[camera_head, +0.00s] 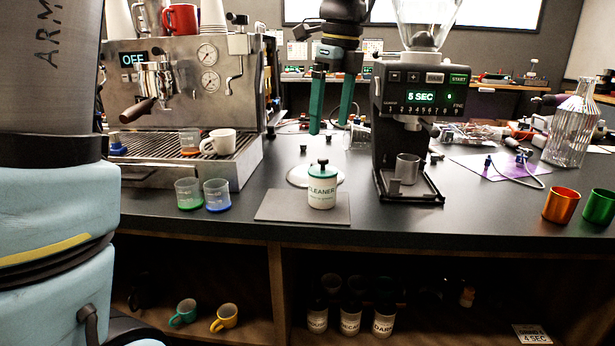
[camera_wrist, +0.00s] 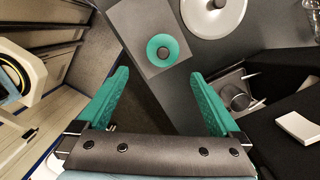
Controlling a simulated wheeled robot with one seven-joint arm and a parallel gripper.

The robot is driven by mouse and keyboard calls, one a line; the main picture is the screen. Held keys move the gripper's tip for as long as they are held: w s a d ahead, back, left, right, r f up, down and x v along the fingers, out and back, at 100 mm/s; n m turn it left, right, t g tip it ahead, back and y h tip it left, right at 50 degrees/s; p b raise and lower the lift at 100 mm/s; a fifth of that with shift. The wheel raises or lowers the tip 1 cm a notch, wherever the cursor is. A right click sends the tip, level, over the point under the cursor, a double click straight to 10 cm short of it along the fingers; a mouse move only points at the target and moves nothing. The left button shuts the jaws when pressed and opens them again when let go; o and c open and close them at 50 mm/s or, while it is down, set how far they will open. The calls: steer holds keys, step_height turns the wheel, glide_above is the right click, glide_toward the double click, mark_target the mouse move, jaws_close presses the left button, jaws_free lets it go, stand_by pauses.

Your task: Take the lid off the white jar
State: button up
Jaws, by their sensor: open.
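The white jar (camera_head: 322,193), labelled "CLEANER", stands upright on a grey mat (camera_head: 275,207) on the dark counter. Its green lid (camera_head: 322,170) with a dark knob is on top. In the wrist view the lid (camera_wrist: 163,50) shows from above, ahead of the fingers and between their lines. My gripper (camera_head: 331,130) is open and empty, pointing down above and behind the jar in the head view. Its two green fingers also show in the wrist view (camera_wrist: 160,88), apart from the lid.
A grinder (camera_head: 420,100) stands close right of the jar, with a metal cup (camera_head: 407,168) on it. An espresso machine (camera_head: 190,90) is at left, with two small glasses (camera_head: 189,193) before it. A round white lid with a knob (camera_head: 300,176) lies behind the jar.

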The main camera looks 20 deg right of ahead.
mark_target(324, 159)
steer(key=f, duration=0.4)
steer(key=shift+w+a, duration=0.15)
steer(key=shift+w, duration=0.1)
steer(key=shift+w+f+p, duration=0.15)
steer(key=shift+w+f, duration=0.05)
steer(key=shift+f, duration=0.65)
steer(key=shift+w+f+p, duration=0.15)
steer(key=shift+f, duration=0.65)
steer(key=shift+w+f+p, duration=0.15)
steer(key=shift+w+f, duration=0.05)
steer(key=shift+f, duration=0.65)
steer(key=c, duration=1.2)
